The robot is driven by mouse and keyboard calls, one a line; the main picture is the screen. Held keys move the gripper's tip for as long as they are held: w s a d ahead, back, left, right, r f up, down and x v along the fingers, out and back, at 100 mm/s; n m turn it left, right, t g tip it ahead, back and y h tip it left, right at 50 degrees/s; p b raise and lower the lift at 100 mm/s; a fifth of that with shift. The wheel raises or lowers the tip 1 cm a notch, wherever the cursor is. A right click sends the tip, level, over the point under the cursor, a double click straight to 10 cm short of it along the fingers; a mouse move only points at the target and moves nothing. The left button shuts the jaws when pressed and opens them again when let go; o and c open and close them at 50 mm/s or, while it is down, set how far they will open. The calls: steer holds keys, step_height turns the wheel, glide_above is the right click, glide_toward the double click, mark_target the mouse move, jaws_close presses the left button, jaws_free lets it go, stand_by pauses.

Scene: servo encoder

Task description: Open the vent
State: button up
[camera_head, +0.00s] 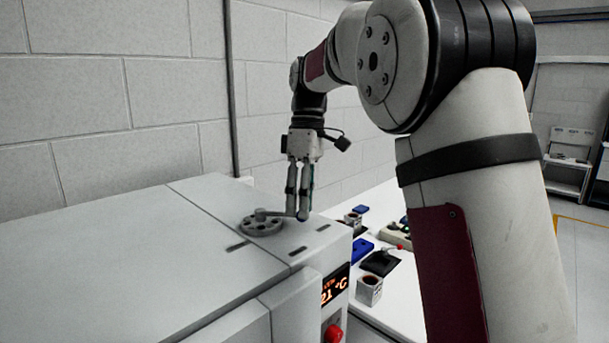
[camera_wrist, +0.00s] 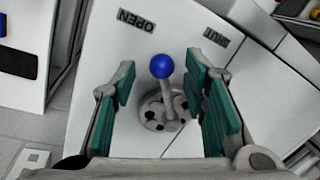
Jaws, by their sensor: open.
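The vent is a grey round disc with holes (camera_head: 262,226) on top of the white machine, with a lever across it. In the wrist view the disc (camera_wrist: 160,112) and the lever's blue ball knob (camera_wrist: 161,66) show between the fingers. The lever points toward the labels OPEN (camera_wrist: 137,21) and SHUT (camera_wrist: 216,37), lying between them in direction. My gripper (camera_head: 300,214) is over the lever's outer end, fingers pointing down. In the wrist view my gripper (camera_wrist: 165,85) is open, its green pads on either side of the knob; contact with the knob is not clear.
A brick wall stands behind.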

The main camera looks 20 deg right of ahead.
step_height(320, 180, up, 11)
steer(key=w+d, duration=0.1)
steer(key=shift+w+d, duration=0.2)
steer(key=shift+w, duration=0.05)
stand_by(0.6)
